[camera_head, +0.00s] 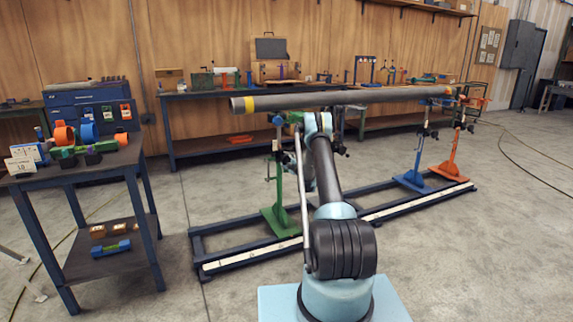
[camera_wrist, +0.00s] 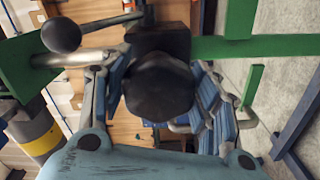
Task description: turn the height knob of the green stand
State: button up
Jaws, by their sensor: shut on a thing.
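The green stand (camera_head: 282,215) rises at the near end of the floor frame in the head view, under the pipe (camera_head: 330,99). My arm hides part of its upper section. In the wrist view its green post (camera_wrist: 265,46) runs off to the right, and a green plate (camera_wrist: 22,62) is at the left. The black height knob (camera_wrist: 163,92) is in the middle. My gripper (camera_wrist: 158,85) has one finger on each side of the knob and is shut on it. Another black ball-ended handle (camera_wrist: 61,35) is at upper left.
The pipe's yellow-banded end (camera_wrist: 40,135) is close by at lower left in the wrist view. Blue (camera_head: 412,179) and orange (camera_head: 447,168) stands hold the far end. A tool table (camera_head: 85,165) stands left; the floor between is open.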

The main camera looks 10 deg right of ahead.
jog(key=n, duration=0.6)
jog(key=shift+s+a, duration=0.1)
dwell(0.5)
jog(key=o, duration=1.1)
jog(key=v, duration=1.2)
